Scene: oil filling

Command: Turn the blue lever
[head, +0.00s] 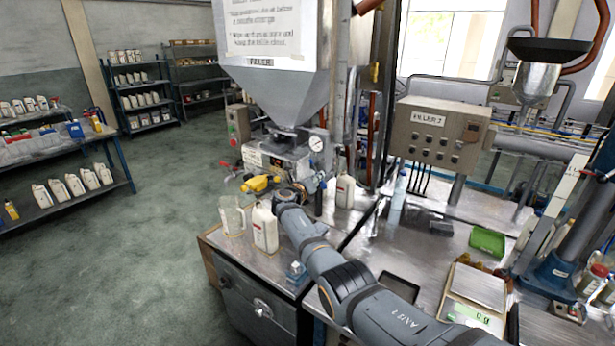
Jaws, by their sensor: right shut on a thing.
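My right arm reaches in from the lower right to the filling machine. My right gripper (307,187) is at the outlet below the hopper, small and partly hidden by my own wrist. It is shut at the blue lever (321,183), of which only a small blue part shows beside the fingers. The lever's exact angle is hard to tell. A yellow part (258,183) sticks out to the left of the outlet. A white bottle (265,228) and a clear jug (232,216) stand on the bench just left of my wrist. My left gripper is not in view.
The grey hopper (275,95) hangs above the outlet, with a pressure gauge (316,143) close by. The floor at left is clear.

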